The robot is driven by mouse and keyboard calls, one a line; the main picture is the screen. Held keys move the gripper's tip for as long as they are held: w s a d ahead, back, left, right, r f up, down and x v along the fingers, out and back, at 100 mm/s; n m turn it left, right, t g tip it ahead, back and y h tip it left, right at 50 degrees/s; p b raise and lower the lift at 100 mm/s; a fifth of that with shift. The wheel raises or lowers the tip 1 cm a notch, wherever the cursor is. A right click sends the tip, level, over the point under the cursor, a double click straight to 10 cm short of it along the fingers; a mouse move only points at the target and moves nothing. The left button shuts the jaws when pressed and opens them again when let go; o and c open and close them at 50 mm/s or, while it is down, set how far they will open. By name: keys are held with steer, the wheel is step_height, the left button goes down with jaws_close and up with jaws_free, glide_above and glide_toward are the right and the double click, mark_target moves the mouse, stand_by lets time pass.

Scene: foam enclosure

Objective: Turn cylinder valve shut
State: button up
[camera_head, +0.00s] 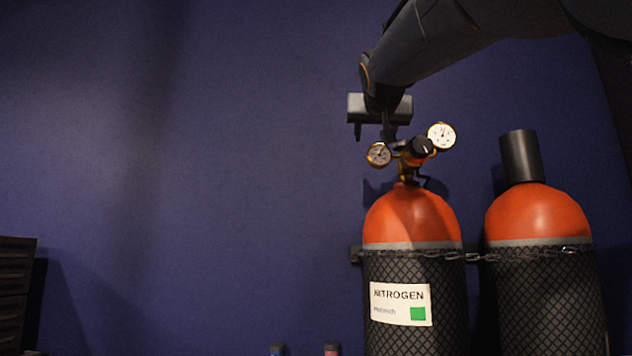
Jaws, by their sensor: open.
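The nitrogen cylinder (412,215) stands upright at the right of centre, with an orange shoulder, dark mesh sleeve and a white label (400,303) reading NITROGEN. On its top sits a brass valve and regulator (405,170) with a black knob (422,147) and two round gauges, one left (379,154) and one right (441,135). My gripper (374,134) is open and empty, just above and behind the regulator, pointing down. One finger hangs over the left gauge; the other is partly hidden near the regulator. I cannot tell whether it touches the valve.
A second orange cylinder (538,212) with a dark cap (521,157) stands to the right. A chain (500,256) runs across both. A dark stacked case (15,290) is at the lower left. Two small tops show at the bottom edge. The blue wall at left is clear.

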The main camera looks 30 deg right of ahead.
mark_target(403, 141)
steer(key=s+d+g+h, duration=0.1)
steer(key=s+d, duration=0.1)
steer(key=s+d+m+h+b, duration=0.1)
steer(key=s+d, duration=0.1)
steer(key=d, duration=0.1)
steer(key=shift+s+d+g+h, duration=0.2)
steer(key=shift+s+g+h, duration=0.15)
steer(key=shift+g+h, duration=0.05)
steer(key=shift+p+x, duration=1.5)
steer(key=shift+x, duration=2.35)
steer(key=c, duration=0.8)
steer(key=shift+a, duration=0.1)
